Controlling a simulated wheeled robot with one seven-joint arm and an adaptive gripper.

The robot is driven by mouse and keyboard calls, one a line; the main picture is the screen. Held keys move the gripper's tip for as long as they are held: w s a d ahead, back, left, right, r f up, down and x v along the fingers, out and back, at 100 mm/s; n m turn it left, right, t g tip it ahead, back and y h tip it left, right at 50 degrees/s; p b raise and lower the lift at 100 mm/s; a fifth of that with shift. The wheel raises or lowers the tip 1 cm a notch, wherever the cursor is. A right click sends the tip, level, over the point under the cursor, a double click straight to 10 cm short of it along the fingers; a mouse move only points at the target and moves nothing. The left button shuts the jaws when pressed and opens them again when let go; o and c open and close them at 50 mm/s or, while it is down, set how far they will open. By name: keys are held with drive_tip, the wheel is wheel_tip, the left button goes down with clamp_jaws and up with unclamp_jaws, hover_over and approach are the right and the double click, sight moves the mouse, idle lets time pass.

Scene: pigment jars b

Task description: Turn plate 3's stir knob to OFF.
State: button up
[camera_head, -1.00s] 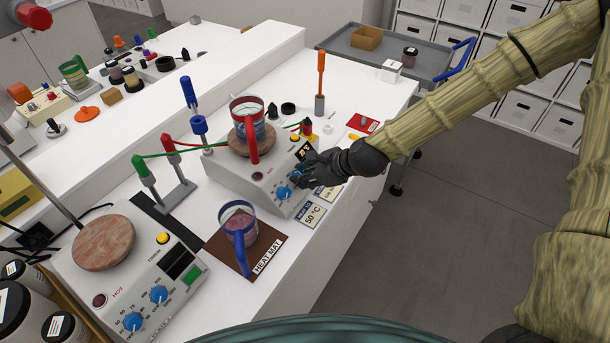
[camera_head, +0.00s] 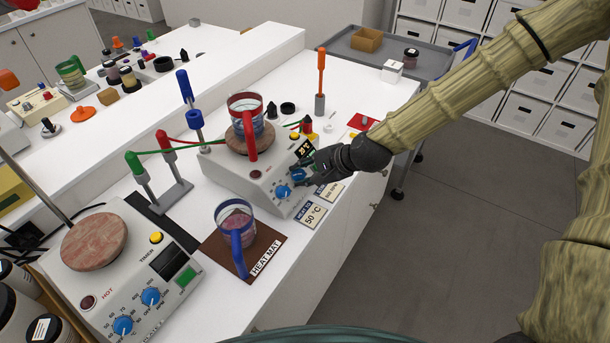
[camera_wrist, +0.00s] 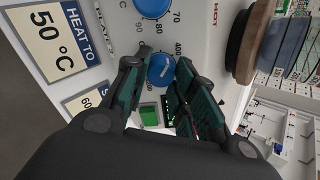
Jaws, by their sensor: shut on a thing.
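The far hotplate (camera_head: 232,176) stands on the white bench, with two blue knobs on its sloped front. My gripper (camera_head: 303,175) is at its front panel, with its fingers around the right-hand knob (camera_head: 297,174). In the wrist view this blue knob (camera_wrist: 161,70) sits between my fingertips (camera_wrist: 162,78), with a white pointer line and scale numbers such as 400 and 800 beside it. My gripper is shut on it. The other blue knob (camera_head: 283,191) is free, beside my fingers.
A red-handled glass mug (camera_head: 245,112) stands on the far hotplate's top. A blue-handled mug (camera_head: 236,222) stands on the brown heat mat (camera_head: 218,250). A second hotplate (camera_head: 120,285) is at the near left. A 50 °C card (camera_head: 311,215) lies in front of the far hotplate.

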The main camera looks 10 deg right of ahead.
drive_tip(key=n+b, duration=0.2)
drive_tip(key=n, duration=0.5)
drive_tip(key=shift+w, duration=0.1)
drive_tip(key=n+b, duration=0.2)
drive_tip(key=n, duration=0.4)
drive_tip(key=shift+r+n, duration=0.1)
drive_tip(key=shift+n, duration=0.3)
drive_tip(key=shift+a, duration=0.1)
drive_tip(key=o, duration=1)
drive_tip(key=shift+o, duration=0.2)
drive_tip(key=shift+r, duration=0.1)
drive_tip(key=v, duration=1.2)
